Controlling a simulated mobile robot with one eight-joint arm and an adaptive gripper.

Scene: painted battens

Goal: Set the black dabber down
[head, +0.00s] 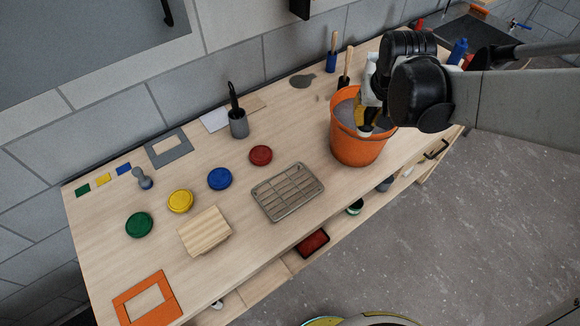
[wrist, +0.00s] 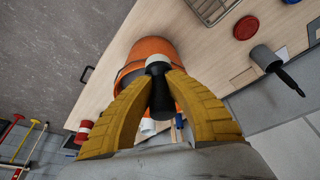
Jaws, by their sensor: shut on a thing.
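The black dabber (wrist: 162,98) is held between the yellow fingers of my gripper (wrist: 161,84) in the wrist view, with its pale rounded end facing away from my palm. In the head view the dabber (head: 368,117) shows partly, dark with a pale lower end, in front of the orange bucket's opening. My gripper (head: 363,112) is at the bucket, mostly hidden behind my dark wrist. The orange bucket (head: 357,150) stands on the workbench (head: 238,172). I cannot tell whether the dabber touches the bucket.
A wire-like tray (head: 287,192), several coloured round lids including a red one (head: 261,155), and a wooden block (head: 205,231) lie left of the bucket. A grey pot (head: 238,124) with a brush stands near the wall. Some bare bench lies between the tray and the bucket.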

